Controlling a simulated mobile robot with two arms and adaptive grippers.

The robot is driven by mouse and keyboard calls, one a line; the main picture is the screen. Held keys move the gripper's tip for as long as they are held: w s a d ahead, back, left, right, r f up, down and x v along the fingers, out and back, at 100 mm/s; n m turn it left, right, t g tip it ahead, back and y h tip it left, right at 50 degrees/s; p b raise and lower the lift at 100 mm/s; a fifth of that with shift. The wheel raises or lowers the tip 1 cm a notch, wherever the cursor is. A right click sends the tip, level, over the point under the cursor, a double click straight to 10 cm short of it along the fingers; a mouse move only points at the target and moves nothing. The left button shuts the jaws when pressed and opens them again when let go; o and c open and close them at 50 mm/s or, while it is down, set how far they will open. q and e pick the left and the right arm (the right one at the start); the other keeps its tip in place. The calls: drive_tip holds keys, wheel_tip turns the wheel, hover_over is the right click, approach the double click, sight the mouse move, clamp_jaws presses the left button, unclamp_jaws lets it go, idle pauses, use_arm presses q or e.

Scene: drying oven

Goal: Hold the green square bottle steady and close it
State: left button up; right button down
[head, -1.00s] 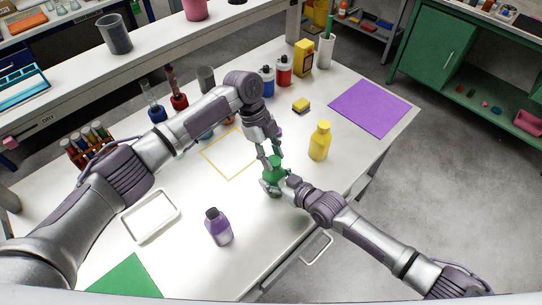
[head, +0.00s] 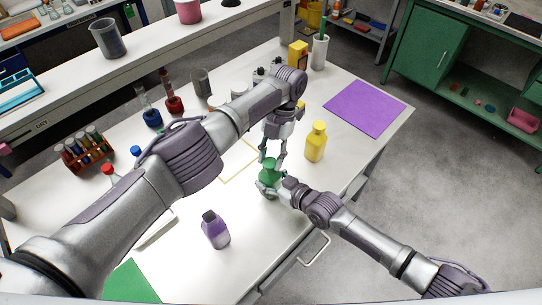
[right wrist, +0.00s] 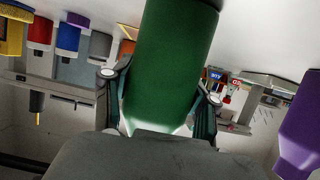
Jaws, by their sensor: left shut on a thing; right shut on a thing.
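The green square bottle (head: 267,181) stands upright near the front edge of the white table. It fills the middle of the right wrist view (right wrist: 172,65). My right gripper (head: 270,187) comes from the right and is shut around the bottle's body, with one finger on each side in the right wrist view (right wrist: 160,100). My left gripper (head: 273,163) reaches down from above and is shut on the green cap (head: 269,162) at the bottle's top. The fingers partly hide the cap, so I cannot tell how far down it sits.
A yellow bottle (head: 316,143) stands close behind to the right, and a purple bottle (head: 215,230) to the front left. A purple mat (head: 366,108) lies at the right. Racked tubes (head: 85,150) and flasks (head: 172,104) stand at the back left. Bare table lies around the purple bottle.

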use_arm(q)
drive_tip(key=o, duration=0.7)
drive_tip(key=shift+r, duration=2.3)
drive_tip(key=shift+c, duration=0.2)
